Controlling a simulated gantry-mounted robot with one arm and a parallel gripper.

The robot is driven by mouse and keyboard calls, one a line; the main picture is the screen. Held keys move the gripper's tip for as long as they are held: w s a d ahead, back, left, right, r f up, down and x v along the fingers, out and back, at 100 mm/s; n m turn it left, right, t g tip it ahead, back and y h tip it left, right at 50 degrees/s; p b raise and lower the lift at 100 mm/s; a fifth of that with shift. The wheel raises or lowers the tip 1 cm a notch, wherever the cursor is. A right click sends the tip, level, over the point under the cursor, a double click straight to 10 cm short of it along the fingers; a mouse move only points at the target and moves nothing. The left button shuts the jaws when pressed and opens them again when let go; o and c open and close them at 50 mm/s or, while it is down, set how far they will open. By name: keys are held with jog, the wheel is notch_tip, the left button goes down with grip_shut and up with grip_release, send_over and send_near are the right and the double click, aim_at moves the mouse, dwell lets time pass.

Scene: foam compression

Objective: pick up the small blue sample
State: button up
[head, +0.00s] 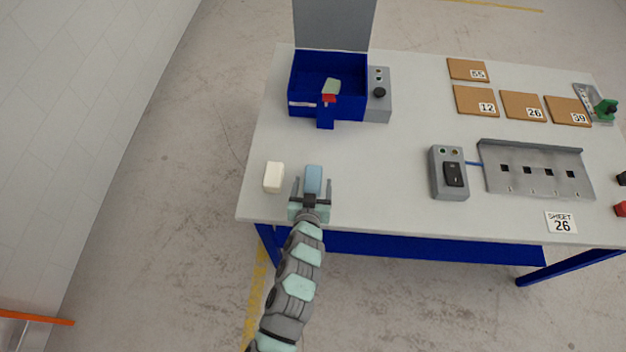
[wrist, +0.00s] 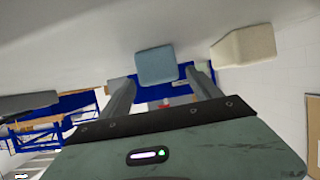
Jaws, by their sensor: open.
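The small blue sample (head: 313,179) stands on the grey-white table near its front left. In the head view it shows between the two fingers of my gripper (head: 312,184), which are spread with a finger on each side. In the wrist view the blue sample (wrist: 156,66) shows just past the fingertips, roughly between them. My gripper (wrist: 160,82) is open there and has nothing clamped. I cannot tell whether a finger touches the sample or how high the gripper is above the table.
A cream block (head: 273,177) stands close on the left of my gripper. A blue open-lidded box (head: 300,104) with a grey control unit (head: 378,104) is behind. A grey switch box (head: 449,180) and a slotted metal rack (head: 520,190) are to the right.

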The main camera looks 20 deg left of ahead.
aim_at(312, 184)
jog(key=x, duration=0.3)
jog(key=shift+w+a+f, duration=0.15)
jog(key=shift+f, duration=0.1)
jog(key=shift+c, duration=0.5)
jog(key=c, duration=1.3)
notch_tip(312, 184, up, 20)
jog(key=p, duration=0.1)
